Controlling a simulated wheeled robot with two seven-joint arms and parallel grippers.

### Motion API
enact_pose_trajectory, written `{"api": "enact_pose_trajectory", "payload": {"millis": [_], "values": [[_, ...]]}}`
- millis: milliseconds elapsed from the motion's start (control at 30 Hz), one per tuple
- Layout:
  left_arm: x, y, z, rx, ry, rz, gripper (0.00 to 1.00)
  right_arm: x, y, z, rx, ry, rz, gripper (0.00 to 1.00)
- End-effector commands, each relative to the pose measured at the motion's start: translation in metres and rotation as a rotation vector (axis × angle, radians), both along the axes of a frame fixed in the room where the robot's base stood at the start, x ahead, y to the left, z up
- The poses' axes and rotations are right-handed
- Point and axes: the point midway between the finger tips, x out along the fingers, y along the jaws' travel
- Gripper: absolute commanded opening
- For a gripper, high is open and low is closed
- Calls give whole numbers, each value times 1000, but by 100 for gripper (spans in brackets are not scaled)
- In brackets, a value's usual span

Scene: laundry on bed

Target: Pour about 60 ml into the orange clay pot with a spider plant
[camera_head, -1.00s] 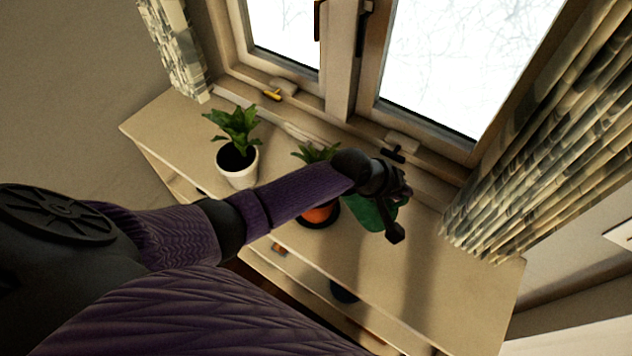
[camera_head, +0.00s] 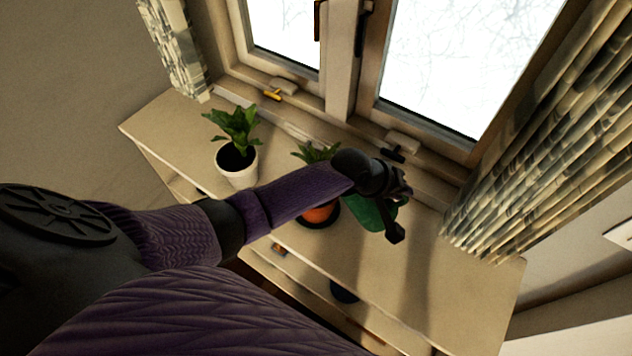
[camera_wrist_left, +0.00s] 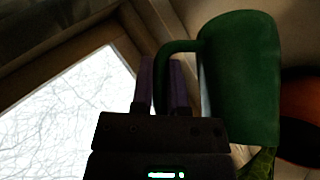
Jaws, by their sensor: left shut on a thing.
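The orange clay pot (camera_head: 318,215) with its spiky green plant (camera_head: 316,153) stands on the shelf top, partly hidden behind my left forearm. It also shows at the right edge of the left wrist view (camera_wrist_left: 300,115). My left gripper (camera_head: 398,190) is shut on the handle of a green watering vessel (camera_head: 370,212), held just right of the pot. In the left wrist view the vessel (camera_wrist_left: 240,80) looks tilted, with its handle between my fingers (camera_wrist_left: 165,85). Its mouth and any water are hidden. My right gripper is not in view.
A white pot (camera_head: 238,173) with a leafy plant stands to the left on the wooden shelf unit (camera_head: 450,285). Behind are the window sill and window (camera_head: 475,65). A patterned curtain (camera_head: 545,140) hangs at the right. The shelf top right of the vessel is clear.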

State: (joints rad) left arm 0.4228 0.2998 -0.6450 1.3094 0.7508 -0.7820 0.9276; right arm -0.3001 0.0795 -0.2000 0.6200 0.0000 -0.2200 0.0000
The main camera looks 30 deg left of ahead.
Motion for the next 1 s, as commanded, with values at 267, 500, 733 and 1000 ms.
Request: {"api": "enact_pose_trajectory", "payload": {"millis": [267, 500, 733, 1000], "values": [[5, -22, -22, 142, 25, -7, 0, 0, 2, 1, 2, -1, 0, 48], [11, -52, -67, 393, 72, -14, 0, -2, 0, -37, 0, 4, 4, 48], [14, -65, -90, 589, 108, -15, 0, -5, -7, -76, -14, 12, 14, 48], [15, -70, -94, 673, 125, -15, 0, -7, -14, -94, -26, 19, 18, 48]]}}
